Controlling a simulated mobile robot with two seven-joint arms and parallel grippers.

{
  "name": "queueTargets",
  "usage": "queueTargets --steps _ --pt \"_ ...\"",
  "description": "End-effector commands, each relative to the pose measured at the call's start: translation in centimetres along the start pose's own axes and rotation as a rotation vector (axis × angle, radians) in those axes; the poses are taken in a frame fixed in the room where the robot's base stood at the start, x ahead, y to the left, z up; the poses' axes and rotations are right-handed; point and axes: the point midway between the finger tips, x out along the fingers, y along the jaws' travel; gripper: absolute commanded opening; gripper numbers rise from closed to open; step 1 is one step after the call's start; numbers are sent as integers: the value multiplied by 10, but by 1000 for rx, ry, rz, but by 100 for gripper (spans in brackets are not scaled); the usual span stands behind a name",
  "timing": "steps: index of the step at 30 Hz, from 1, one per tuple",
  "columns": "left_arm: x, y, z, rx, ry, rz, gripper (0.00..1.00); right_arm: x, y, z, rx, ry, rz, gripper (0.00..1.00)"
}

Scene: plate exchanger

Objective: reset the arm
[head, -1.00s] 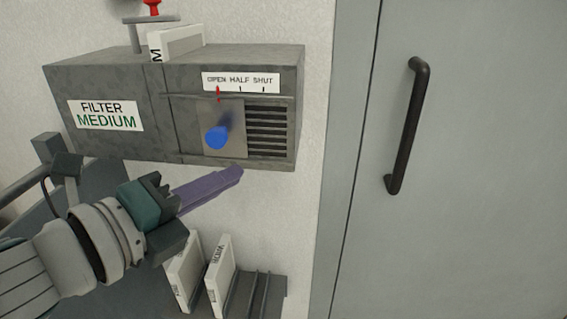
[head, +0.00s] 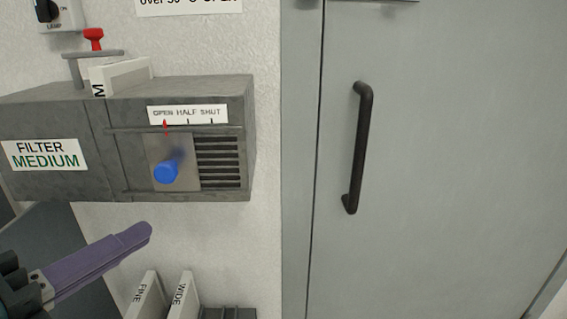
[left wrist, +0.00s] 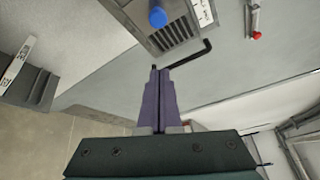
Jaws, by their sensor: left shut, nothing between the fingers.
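My left gripper (head: 143,232) comes in from the lower left of the head view, its purple fingers shut with nothing between them. It is below the grey filter box (head: 70,128) and apart from it. The box has a blue knob (head: 166,172) on a sliding plate, with a red pointer under OPEN on the label. In the left wrist view the shut fingers (left wrist: 159,72) point toward the vent side of the box, and the blue knob (left wrist: 158,17) shows beyond them. My right gripper is not in view.
A grey door with a black handle (head: 358,148) stands at the right. White filter cards marked FINE (head: 143,296) and WIDE (head: 182,297) stand in a rack below the box. A filter marked M (head: 122,76) sticks out of the box top, beside a red-knobbed clamp (head: 93,42).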

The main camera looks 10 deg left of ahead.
Motion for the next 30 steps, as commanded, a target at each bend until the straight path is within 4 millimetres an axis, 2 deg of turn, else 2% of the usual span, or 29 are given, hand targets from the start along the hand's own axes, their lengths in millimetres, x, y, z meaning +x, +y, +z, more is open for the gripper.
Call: queueTargets --steps 2,5,8,10,13,15,19,23,24,30 --pt "0 0 2 -22 -10 9 0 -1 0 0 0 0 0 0" --pt "0 1 12 -150 -68 64 0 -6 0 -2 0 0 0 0" --pt "-5 9 24 -424 -182 184 0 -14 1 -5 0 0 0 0" --pt "-15 18 27 -682 -280 296 0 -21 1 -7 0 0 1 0" --pt "-35 32 13 -1041 -410 476 0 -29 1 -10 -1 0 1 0" --pt "-52 37 -4 -1253 -487 600 0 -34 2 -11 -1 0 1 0" --pt "-85 34 -41 -1555 -611 830 0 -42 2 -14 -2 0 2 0" --pt "-122 18 -77 -1767 -724 1068 0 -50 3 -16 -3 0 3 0" --pt "-128 -1 -70 -1774 -735 1082 0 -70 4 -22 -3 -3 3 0" --pt "-137 -63 -38 -1764 -735 1075 0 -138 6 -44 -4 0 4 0"
